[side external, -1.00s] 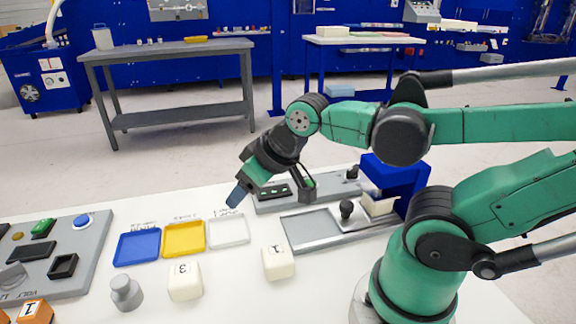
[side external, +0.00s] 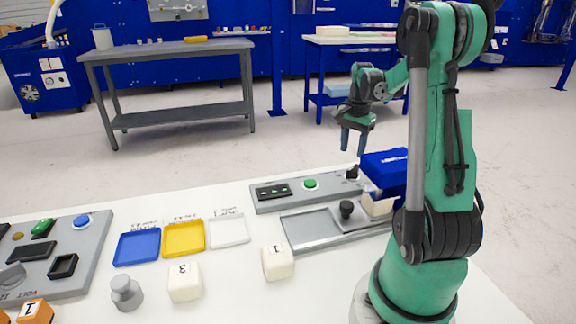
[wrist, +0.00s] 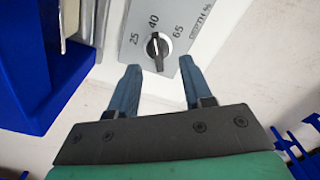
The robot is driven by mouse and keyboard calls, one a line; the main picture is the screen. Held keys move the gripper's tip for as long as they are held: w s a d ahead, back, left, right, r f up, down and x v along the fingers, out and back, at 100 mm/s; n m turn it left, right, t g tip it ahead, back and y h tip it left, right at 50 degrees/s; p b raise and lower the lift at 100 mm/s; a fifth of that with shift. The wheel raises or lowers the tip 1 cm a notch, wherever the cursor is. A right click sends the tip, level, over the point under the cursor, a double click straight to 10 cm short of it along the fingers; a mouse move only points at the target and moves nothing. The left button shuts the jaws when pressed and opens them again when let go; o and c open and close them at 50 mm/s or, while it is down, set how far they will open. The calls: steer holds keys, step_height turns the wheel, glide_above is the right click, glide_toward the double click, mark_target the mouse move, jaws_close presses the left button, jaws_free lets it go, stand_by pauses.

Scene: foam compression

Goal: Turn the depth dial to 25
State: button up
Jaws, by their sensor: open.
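The depth dial (wrist: 158,47) is a black knob on a grey panel, with the marks 25, 40 and 65 around it in the wrist view. Its white pointer line aims up, close to the 40. In the side external view the dial (side external: 352,173) is at the right end of the grey control panel (side external: 290,205), beside the blue press. My gripper (wrist: 160,65) is open and empty, pointing down, with its blue fingertips on either side of the dial in the picture. In the side external view my gripper (side external: 353,152) hangs above the dial, apart from it.
The blue press (side external: 383,165) stands right of the dial, close to my fingers. A cream block (side external: 378,206) and a black-knobbed slide (side external: 346,210) are at its front. The panel carries a green button (side external: 310,184) and a dark display (side external: 273,191). Numbered cubes and trays lie to the left.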

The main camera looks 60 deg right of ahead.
mark_target(353, 168)
steer(key=shift+s+d+f, duration=0.25)
steer(key=shift+s+f, duration=0.05)
steer(key=shift+f, duration=2.65)
steer(key=shift+c, duration=0.2)
jaws_close()
